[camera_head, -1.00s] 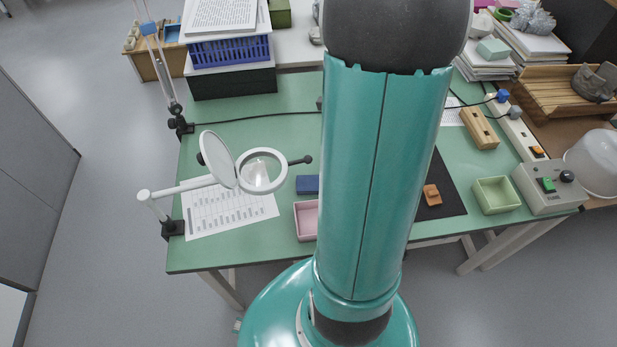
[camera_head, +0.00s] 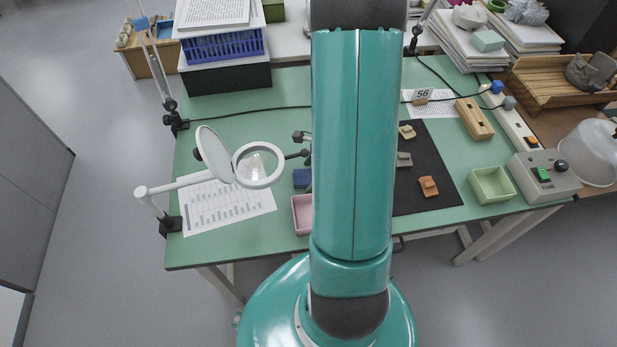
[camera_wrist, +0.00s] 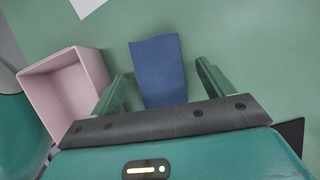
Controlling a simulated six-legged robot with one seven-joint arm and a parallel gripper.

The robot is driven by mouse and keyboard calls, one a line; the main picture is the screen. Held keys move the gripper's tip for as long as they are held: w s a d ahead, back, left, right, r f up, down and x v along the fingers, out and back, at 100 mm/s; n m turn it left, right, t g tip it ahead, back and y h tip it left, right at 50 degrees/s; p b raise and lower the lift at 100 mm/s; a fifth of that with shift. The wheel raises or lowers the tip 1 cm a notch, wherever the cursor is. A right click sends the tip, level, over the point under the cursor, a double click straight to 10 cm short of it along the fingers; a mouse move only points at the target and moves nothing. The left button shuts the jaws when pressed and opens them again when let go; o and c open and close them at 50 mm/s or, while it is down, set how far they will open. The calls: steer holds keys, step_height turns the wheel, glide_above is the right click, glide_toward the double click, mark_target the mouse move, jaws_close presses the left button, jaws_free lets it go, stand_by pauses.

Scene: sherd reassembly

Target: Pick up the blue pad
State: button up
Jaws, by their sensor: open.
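The blue pad (camera_head: 302,178) lies on the green table, partly hidden behind my arm in the head view. In the wrist view the blue pad (camera_wrist: 158,68) is a flat dark blue rectangle, its near end showing in the space between my fingers. My gripper (camera_wrist: 166,82) is open and empty, with one green finger on each side of the pad. No contact between the fingers and the pad is visible. I cannot tell the height of the fingers above the table. My gripper is hidden in the head view.
A pink tray (camera_wrist: 68,92) stands just left of my gripper, close to the left finger. A magnifier lamp (camera_head: 258,165) stands left of the pad over a printed sheet (camera_head: 215,208). A black mat (camera_head: 425,160) with several sherds lies to the right.

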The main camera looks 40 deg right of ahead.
steer(key=shift+f, duration=0.3)
stand_by(0.4)
steer(key=c, duration=1.1)
